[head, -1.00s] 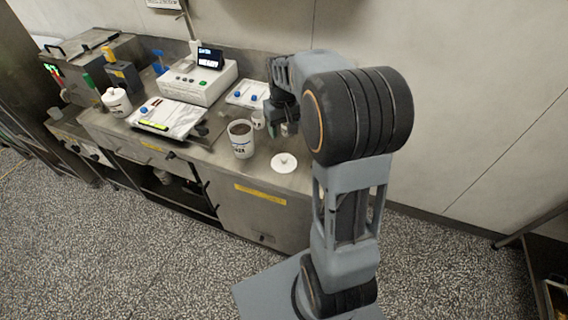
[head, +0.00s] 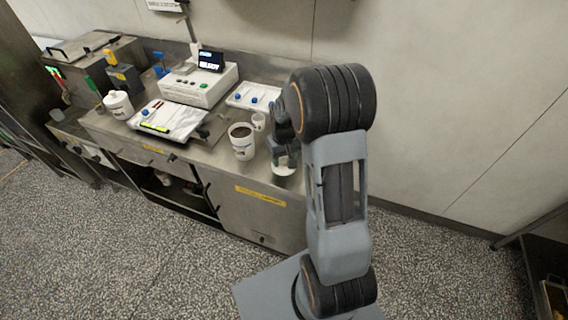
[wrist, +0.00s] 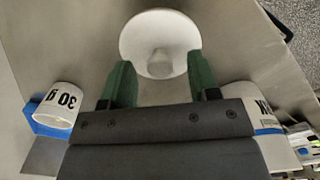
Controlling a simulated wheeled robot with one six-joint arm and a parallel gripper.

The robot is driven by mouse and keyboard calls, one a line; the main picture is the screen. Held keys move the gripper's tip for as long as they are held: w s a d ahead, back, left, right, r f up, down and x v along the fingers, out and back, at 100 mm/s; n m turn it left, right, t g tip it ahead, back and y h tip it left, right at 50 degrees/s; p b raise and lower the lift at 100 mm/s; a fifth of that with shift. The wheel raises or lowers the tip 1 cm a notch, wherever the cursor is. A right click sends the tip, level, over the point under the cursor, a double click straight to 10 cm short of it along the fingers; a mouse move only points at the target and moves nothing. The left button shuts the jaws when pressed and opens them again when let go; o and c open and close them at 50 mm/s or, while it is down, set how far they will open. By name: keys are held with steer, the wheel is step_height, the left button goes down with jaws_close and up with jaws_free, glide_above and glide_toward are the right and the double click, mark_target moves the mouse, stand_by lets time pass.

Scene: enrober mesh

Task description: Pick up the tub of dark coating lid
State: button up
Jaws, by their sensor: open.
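The white round lid (wrist: 160,32) with a raised knob lies on the steel counter. In the wrist view it is just beyond my open gripper (wrist: 160,82), with the knob between the line of the two green fingertips. In the head view the lid (head: 284,169) is partly hidden under my gripper (head: 285,152). The open tub of dark coating (head: 242,143) stands upright to the left of the lid, its dark contents showing. Part of a white tub with a blue band (wrist: 262,125) shows at the right of the wrist view.
A small white cup (wrist: 58,104) marked 30 g is at the left of the wrist view. A white machine with a display (head: 199,82), a tray (head: 170,118) and another white tub (head: 118,105) stand further left. The counter's front edge is close to the lid.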

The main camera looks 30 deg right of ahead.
steer(key=shift+f, duration=0.2)
steer(key=shift+c, duration=0.3)
steer(key=c, duration=0.9)
